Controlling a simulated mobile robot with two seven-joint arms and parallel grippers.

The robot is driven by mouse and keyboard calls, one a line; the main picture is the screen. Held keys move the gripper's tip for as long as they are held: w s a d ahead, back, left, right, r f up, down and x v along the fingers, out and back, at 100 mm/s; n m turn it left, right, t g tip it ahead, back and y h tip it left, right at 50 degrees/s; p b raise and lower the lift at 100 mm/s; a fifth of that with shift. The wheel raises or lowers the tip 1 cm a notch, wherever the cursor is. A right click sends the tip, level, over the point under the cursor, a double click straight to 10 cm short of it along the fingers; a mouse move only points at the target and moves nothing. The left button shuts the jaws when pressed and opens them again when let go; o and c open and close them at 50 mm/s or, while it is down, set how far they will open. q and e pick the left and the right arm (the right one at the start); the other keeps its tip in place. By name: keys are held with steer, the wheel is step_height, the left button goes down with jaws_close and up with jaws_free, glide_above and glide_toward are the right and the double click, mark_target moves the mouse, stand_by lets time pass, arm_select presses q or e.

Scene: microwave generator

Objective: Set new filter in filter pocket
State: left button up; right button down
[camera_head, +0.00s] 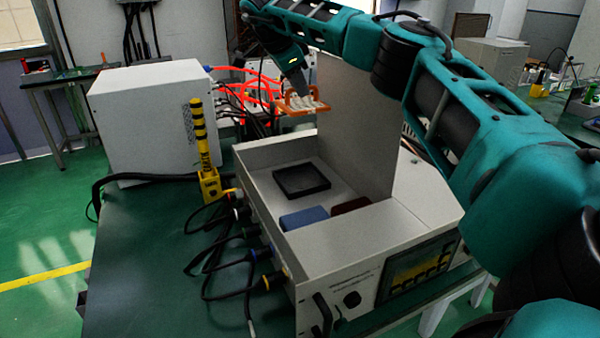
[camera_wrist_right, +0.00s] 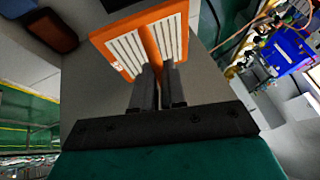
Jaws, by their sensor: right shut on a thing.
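The new filter, a white pleated panel in an orange frame (camera_head: 293,107), is held in the air above the back part of the open generator case (camera_head: 345,241). It also shows in the right wrist view (camera_wrist_right: 117,52), where both dark fingers (camera_wrist_right: 157,88) clasp its middle. My right gripper (camera_head: 301,93) is shut on it. The filter pocket, a black square frame (camera_head: 302,194), lies on the case floor, in front of and below the filter, apart from it. My left gripper is out of view.
A blue block (camera_head: 304,218) and a dark red block (camera_head: 350,206) sit near the front wall inside the case. A tall grey panel (camera_head: 355,130) stands upright at its right. A yellow-black post (camera_head: 200,140) and cables stand at the left.

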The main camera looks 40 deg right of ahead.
steer(key=shift+w+d+f, duration=0.1)
step_height(320, 180, down, 20)
steer(key=shift+r+b, duration=0.15)
steer(key=shift+b, duration=0.6)
steer(key=c, duration=1.2)
jaws_free()
steer(key=shift+r, duration=0.1)
steer(key=v, duration=1.2)
steer(key=shift+p, duration=0.3)
